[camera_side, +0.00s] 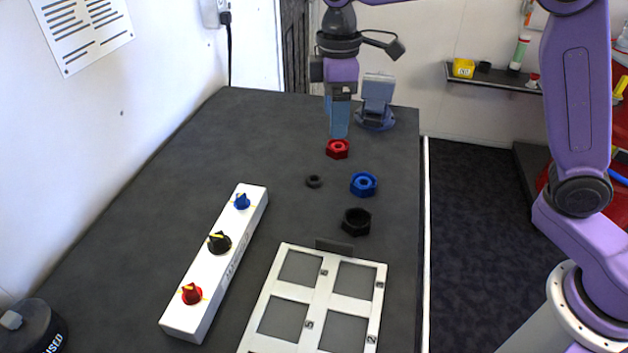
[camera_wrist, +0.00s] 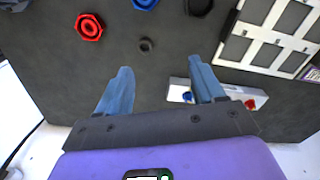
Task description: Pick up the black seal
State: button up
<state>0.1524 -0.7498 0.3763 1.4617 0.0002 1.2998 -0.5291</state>
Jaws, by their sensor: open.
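The black seal (camera_side: 314,181) is a small dark ring lying flat on the dark table, left of the blue nut. In the wrist view the seal (camera_wrist: 146,45) lies beyond my fingertips, roughly between their lines. My gripper (camera_side: 339,131) is at the far end of the table, pointing down, beyond the red nut and away from the seal. In the wrist view its two blue fingers (camera_wrist: 160,70) are spread wide with nothing between them.
A red nut (camera_side: 337,149), a blue nut (camera_side: 363,184) and a larger black nut (camera_side: 356,222) lie near the seal. A white knob panel (camera_side: 215,262) and a white framed tray (camera_side: 331,298) stand nearer. A blue-grey device (camera_side: 376,104) is beside my gripper.

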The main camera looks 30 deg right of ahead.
send_over(316, 178)
jog(key=f, duration=1.2)
jog(key=shift+w+d, duration=0.25)
jog(key=shift+s+a+f, duration=0.15)
jog(key=shift+f, duration=1.25)
jog(key=shift+s+a+f, duration=0.15)
jog(key=shift+f, duration=1.25)
jog(key=c, duration=1.1)
